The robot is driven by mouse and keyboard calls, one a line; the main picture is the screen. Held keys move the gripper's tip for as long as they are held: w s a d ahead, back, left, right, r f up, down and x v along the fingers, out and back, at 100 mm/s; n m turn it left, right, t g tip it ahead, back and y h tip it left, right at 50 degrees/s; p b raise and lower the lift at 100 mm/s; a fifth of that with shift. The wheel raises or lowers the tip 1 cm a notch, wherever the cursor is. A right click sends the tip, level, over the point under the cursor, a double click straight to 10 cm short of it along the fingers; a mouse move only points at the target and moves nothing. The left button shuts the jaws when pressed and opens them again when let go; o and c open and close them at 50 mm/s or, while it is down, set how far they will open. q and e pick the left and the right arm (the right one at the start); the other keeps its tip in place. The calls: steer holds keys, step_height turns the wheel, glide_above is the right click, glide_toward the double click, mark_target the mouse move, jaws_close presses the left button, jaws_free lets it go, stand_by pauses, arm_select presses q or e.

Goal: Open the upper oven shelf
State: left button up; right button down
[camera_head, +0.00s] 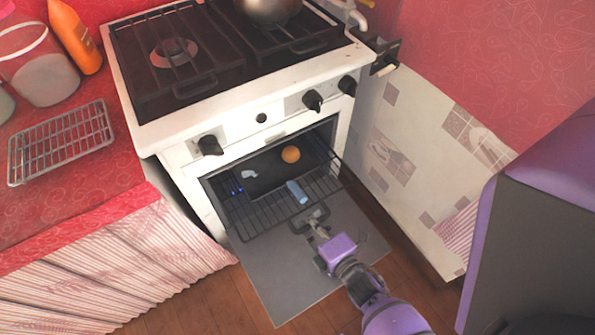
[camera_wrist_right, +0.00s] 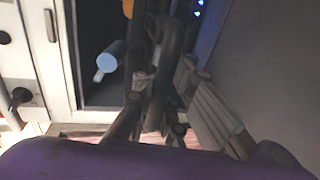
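The oven (camera_head: 200,135) stands open with its grey door (camera_head: 290,270) folded down. The upper oven shelf (camera_head: 245,215), a dark wire rack, juts a little out of the opening over the door. A dark loop handle (camera_head: 318,212) sits at its front edge, and also shows in the right wrist view (camera_wrist_right: 166,75). My right gripper (camera_head: 312,225) is at this handle, its fingers on both sides of the bar and seemingly closed on it; in the wrist view (camera_wrist_right: 164,85) the pads flank the bar closely. My left gripper is not in view.
A dark tray on the shelf carries an orange ball (camera_head: 291,154), a light blue cylinder (camera_head: 297,192) and a small white piece (camera_head: 249,174). A pot (camera_head: 268,8) stands on the stove top. A patterned panel (camera_head: 420,160) bounds the right side; wooden floor shows below.

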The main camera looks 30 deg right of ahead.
steer(key=f+v, duration=0.1)
steer(key=v, duration=0.5)
steer(key=shift+s+r, duration=0.15)
steer(key=shift+r, duration=0.1)
steer(key=c, duration=1.8)
jaws_free()
steer(key=shift+s, duration=0.15)
steer(key=shift+o, duration=0.2)
steer(key=shift+f, duration=0.15)
steer(key=v, duration=0.8)
steer(key=shift+s, duration=0.1)
steer(key=shift+f, duration=0.1)
